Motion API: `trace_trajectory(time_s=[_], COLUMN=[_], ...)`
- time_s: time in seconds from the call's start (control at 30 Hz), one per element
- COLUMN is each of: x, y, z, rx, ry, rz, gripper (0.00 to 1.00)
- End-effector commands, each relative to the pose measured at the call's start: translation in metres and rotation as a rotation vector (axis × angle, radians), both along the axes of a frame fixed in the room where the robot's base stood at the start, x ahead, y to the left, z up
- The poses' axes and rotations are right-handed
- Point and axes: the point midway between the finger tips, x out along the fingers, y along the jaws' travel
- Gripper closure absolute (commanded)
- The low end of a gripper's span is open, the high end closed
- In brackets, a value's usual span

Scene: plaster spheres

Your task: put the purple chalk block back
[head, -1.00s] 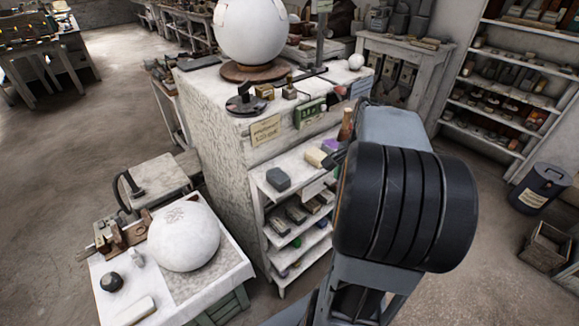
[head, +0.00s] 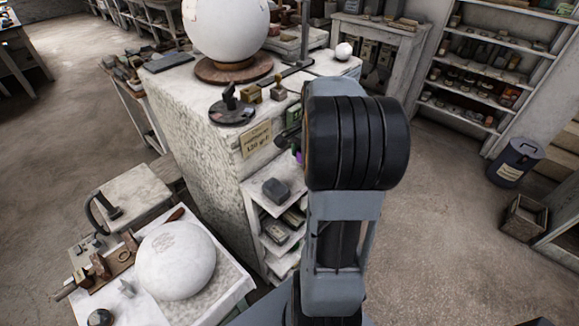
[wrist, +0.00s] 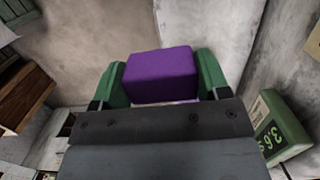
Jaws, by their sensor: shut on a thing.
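The purple chalk block (wrist: 162,72) is between the green fingers of my gripper (wrist: 160,84) in the wrist view. The fingers press on its left and right sides. In the head view only a small purple patch of the block (head: 299,157) shows beside my arm. My gripper (head: 290,138) is there mostly hidden behind the arm, near the front of the pale cabinet. The cabinet's open shelves (head: 255,200) are below it. A dark grey block (head: 276,190) sits on the top shelf; my arm hides the shelf's right part.
A white sphere (head: 225,25) on a round brown base and a black stand (head: 232,108) are on the cabinet top. A low table at lower left holds another white sphere (head: 176,260). A green numbered box (wrist: 277,128) is right of my gripper in the wrist view.

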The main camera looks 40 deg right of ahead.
Motion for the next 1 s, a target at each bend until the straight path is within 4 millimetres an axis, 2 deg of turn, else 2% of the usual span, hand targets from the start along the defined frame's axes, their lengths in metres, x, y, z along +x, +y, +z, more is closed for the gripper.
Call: trace_trajectory(time_s=[0.03,0.1,0.33,0.67,0.83,1.0], x=[0.013,0.024,0.048,0.061,0.06,0.06], y=[0.004,0.007,0.012,0.014,0.014,0.014], z=[-0.004,-0.018,-0.049,-0.069,-0.09,-0.096], rx=[0.003,0.003,0.001,0.001,0.0,-0.001], ry=[0.003,0.005,0.001,0.002,0.0,-0.002], rz=[0.006,0.004,-0.001,-0.005,-0.005,-0.005], gripper=[0.53,0.53,0.53,0.53,0.53,0.53])
